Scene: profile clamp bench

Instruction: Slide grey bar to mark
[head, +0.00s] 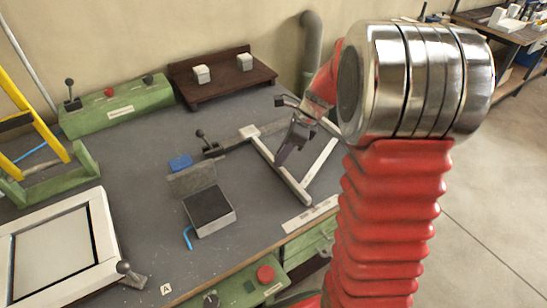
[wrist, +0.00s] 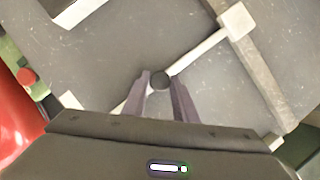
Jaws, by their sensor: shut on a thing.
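Pale and darker grey bars form an angled frame on the bench. A pale bar (head: 286,182) runs from a white block (head: 249,132) toward the front. My gripper (head: 280,161) reaches down over the pale bar.
A grey box with a dark top (head: 209,209) and a blue block (head: 180,162) stand left of the frame. A brown stand (head: 225,85) holds two white cubes at the back. A white framed panel (head: 104,229) lies front left.

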